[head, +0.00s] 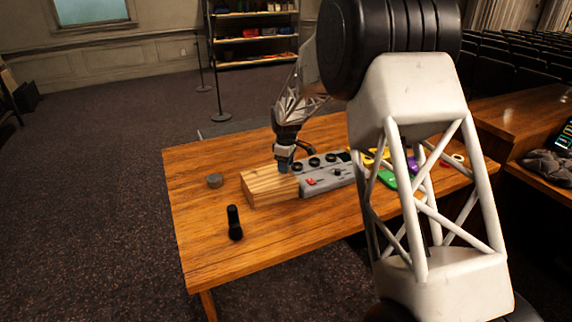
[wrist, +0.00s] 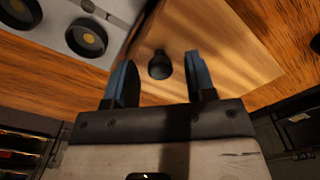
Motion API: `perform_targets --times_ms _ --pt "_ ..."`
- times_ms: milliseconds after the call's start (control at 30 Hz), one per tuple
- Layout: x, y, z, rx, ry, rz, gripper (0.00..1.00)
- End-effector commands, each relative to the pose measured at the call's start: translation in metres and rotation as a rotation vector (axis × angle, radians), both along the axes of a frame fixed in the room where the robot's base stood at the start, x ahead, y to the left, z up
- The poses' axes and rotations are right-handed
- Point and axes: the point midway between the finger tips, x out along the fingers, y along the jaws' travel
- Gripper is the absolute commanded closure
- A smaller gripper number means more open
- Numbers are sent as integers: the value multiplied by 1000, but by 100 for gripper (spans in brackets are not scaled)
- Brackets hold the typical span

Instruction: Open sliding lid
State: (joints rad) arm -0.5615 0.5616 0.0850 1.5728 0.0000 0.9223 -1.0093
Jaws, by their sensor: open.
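A light wooden box (head: 262,187) with a flat top, which looks like the sliding lid, sits on the desk. In the wrist view the pale wooden top (wrist: 225,50) fills the middle, with a small black knob (wrist: 159,67) on it. My gripper (head: 284,168) points down over the right end of the box. In the wrist view my gripper (wrist: 160,80) is open, with one blue finger to each side of the knob and a gap on both sides. I cannot tell how far the fingertips are above the lid. No opening in the box shows.
A grey control panel (head: 318,184) with dark knobs stands just right of the box. Coloured items (head: 387,178) lie farther right, partly behind my arm.

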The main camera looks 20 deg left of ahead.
Motion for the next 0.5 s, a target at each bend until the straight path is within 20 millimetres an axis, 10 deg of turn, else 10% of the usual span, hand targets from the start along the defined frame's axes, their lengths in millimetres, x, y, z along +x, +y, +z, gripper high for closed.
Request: perform_targets --times_ms 133,500 --pt "0 0 0 0 0 0 53" --pt "0 0 0 0 0 0 100"
